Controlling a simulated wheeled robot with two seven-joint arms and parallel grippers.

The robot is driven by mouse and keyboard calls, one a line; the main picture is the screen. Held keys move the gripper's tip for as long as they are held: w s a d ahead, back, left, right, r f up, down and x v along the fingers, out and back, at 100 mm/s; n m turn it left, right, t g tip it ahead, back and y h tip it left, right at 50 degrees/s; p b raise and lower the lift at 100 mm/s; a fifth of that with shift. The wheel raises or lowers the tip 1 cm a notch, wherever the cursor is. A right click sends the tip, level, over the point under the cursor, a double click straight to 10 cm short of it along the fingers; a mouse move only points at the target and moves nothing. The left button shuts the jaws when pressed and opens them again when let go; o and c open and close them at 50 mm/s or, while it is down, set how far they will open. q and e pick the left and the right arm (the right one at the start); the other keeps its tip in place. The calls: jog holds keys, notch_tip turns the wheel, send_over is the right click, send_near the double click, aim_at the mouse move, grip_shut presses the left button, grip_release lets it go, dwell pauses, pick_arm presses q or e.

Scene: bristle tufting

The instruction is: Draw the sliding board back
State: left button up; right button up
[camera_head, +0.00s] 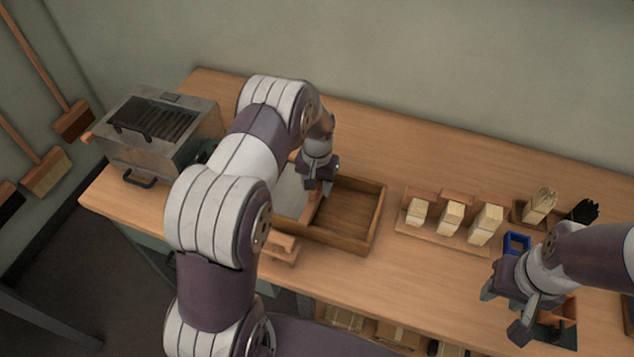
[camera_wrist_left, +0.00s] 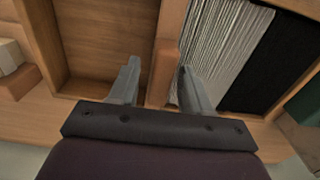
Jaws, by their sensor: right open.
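My left gripper (camera_head: 317,190) is over the left side of a wooden tray (camera_head: 378,222). In the left wrist view its two fingers (camera_wrist_left: 158,88) are spread on either side of a narrow upright wooden board (camera_wrist_left: 171,40). I take this for the sliding board. A gap shows between it and the left finger; I cannot tell whether the right finger touches it. An empty wooden compartment (camera_wrist_left: 105,40) lies on one side of the board, pale bristle strands (camera_wrist_left: 225,50) on the other. My right gripper (camera_head: 508,302) is open and empty at the bench's right front.
A metal box with a dark slotted top (camera_head: 155,120) stands at the bench's left end. Wooden blocks (camera_head: 452,216) stand in a rack right of the tray. Bristle bundles (camera_head: 540,203) and a blue frame (camera_head: 516,243) are further right. The bench behind the tray is clear.

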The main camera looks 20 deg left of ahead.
pick_arm(q)
jog(key=shift+a, duration=0.1)
grip_shut()
jog(key=d, duration=0.9)
jog(key=w+d+b, duration=0.1)
jog(key=d, duration=0.4)
jog(key=shift+d, duration=0.2)
jog(key=shift+c, duration=0.7)
grip_release()
jog(key=shift+r, duration=0.1)
jog(key=shift+o, duration=1.4)
jog(key=shift+s+d, duration=0.1)
jog(key=shift+d, duration=0.1)
notch_tip(320, 180, up, 13)
jog(key=b, duration=0.1)
